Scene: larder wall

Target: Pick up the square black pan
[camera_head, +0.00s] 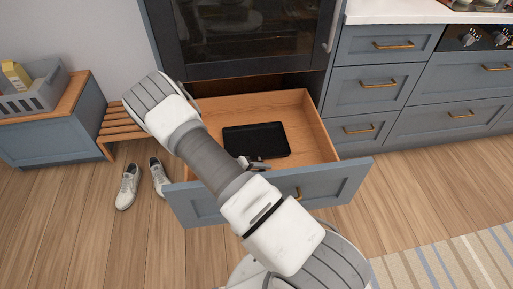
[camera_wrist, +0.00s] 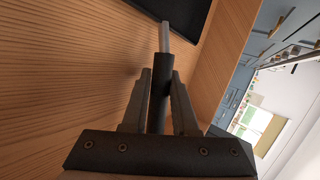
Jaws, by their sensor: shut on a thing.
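The square black pan (camera_head: 256,139) is inside the open drawer, flat side up and roughly level. I cannot tell whether it touches the drawer floor. My gripper (camera_head: 257,164) is at the pan's near side, partly hidden by my arm. In the wrist view, my gripper (camera_wrist: 160,76) is shut on the pan's dark handle (camera_wrist: 160,105), with a finger on each side. A grey metal shank runs from the handle to the black pan (camera_wrist: 185,10) at the top edge.
The wooden drawer (camera_head: 312,135) stands pulled out below an oven (camera_head: 250,40), its blue front (camera_head: 335,190) nearest me. White shoes (camera_head: 127,187) lie on the floor at left, beside a slatted bench (camera_head: 118,122). A striped rug (camera_head: 450,270) is at lower right.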

